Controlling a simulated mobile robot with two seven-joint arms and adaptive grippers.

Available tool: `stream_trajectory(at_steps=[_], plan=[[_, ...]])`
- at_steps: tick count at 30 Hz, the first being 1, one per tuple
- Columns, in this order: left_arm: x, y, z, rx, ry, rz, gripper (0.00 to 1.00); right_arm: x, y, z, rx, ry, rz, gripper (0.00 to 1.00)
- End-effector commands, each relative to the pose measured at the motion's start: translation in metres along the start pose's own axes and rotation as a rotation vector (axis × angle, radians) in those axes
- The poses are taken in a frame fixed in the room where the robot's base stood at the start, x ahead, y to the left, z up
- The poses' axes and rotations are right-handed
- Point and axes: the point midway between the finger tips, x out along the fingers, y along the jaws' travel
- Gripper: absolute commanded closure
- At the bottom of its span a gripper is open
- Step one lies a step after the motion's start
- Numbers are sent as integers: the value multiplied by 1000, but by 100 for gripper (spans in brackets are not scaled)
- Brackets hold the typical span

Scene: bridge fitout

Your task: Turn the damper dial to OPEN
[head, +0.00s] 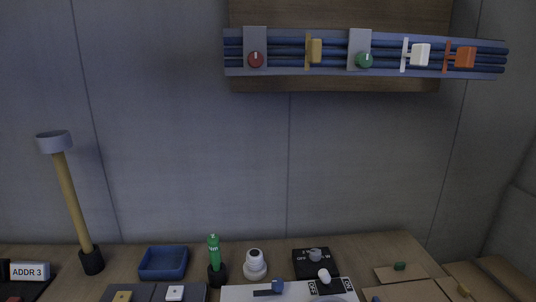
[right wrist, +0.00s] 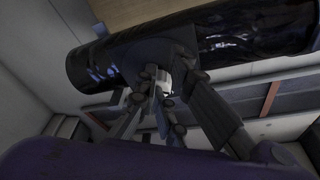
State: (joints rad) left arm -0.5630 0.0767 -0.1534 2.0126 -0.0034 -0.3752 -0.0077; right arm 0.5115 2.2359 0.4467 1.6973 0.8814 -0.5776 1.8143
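No label in view clearly reads DAMPER or OPEN, so I cannot tell for sure which knob is the damper dial. A black box (head: 302,271) on the bench carries a grey knob (head: 315,255) with small white lettering, only partly readable. A red round dial (head: 255,60) and a green round dial (head: 364,61) sit on grey plates on the wall pipes. Neither gripper shows in the head view. My right gripper (right wrist: 158,110) shows in the right wrist view as dark linked fingers. It is dim there, and its opening cannot be made out.
Blue pipes (head: 285,51) along the wall also carry yellow, white and orange fittings.

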Motion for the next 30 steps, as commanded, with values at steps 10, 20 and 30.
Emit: stream_trajectory(at_steps=[10,20,30], plan=[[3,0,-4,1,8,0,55,-2,-13,-12,-4,17,-16,100],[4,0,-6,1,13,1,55,-1,-9,-8,-2,11,-9,100],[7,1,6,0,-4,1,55,-2,-11,2,-3,5,-7,100]])
